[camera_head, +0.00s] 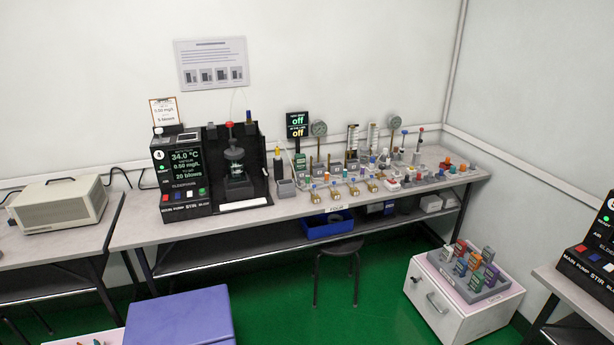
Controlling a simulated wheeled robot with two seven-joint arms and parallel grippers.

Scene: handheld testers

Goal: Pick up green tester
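Several small handheld testers in mixed colours stand in a grey tray (482,292) on top of a white cabinet at the lower right. A greenish tester (461,267) seems to stand at the tray's left front, but the testers are small and crowded, so its exact outline is hard to tell. Neither of my grippers is in view, and nothing is seen being held.
A long bench (240,224) along the wall carries a black instrument (180,175), gauges and small valves. A stool (340,248) stands in front of it. A blue box (180,318) is at the lower left. Green floor (370,300) is open between the stool and the white cabinet (436,298).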

